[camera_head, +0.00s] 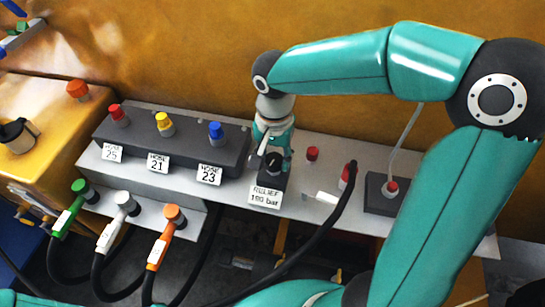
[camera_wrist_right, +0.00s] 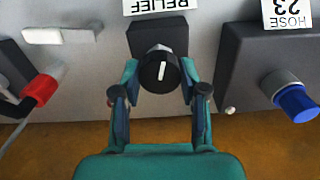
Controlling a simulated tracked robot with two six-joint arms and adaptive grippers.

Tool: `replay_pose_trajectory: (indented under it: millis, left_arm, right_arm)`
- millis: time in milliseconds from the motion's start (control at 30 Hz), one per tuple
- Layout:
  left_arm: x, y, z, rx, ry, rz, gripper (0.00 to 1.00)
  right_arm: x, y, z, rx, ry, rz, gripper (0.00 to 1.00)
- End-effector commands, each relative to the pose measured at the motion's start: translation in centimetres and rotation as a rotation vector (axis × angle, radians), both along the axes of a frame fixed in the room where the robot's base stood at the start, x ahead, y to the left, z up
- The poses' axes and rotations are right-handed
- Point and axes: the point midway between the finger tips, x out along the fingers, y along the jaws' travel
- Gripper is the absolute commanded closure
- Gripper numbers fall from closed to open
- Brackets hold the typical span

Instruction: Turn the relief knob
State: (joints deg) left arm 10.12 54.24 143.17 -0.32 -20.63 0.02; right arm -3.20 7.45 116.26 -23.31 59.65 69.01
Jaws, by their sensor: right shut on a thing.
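The relief knob (camera_head: 274,160) is a round black knob on a dark block, with a white label below it reading RELIEF and what looks like 190 bar. In the right wrist view the knob (camera_wrist_right: 160,72) faces me with a white pointer line, close to upright in the picture and slightly tilted. My right gripper (camera_head: 270,150) comes down over it from above. In the wrist view its two fingers (camera_wrist_right: 159,88) stand on either side of the knob and are shut on it. My left gripper is not in view.
A dark block with red, yellow and blue (camera_head: 216,130) fittings, labelled HOSE 25, 21 and 23, stands left of the knob. Green, white and orange (camera_head: 174,217) hose ends sit in front. A red-capped hose (camera_head: 348,177) and a lever on a dark base (camera_head: 385,195) stand right.

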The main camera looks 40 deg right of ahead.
Motion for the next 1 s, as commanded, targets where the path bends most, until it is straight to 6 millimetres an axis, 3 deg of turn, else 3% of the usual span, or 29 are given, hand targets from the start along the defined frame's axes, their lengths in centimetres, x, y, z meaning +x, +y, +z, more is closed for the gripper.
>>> replay_pose_trajectory:
  millis: [1000]
  left_arm:
    - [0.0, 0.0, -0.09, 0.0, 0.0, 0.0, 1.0]
  right_arm:
    - [0.09, -0.03, 0.09, -0.002, -0.001, 0.928, 0.92]
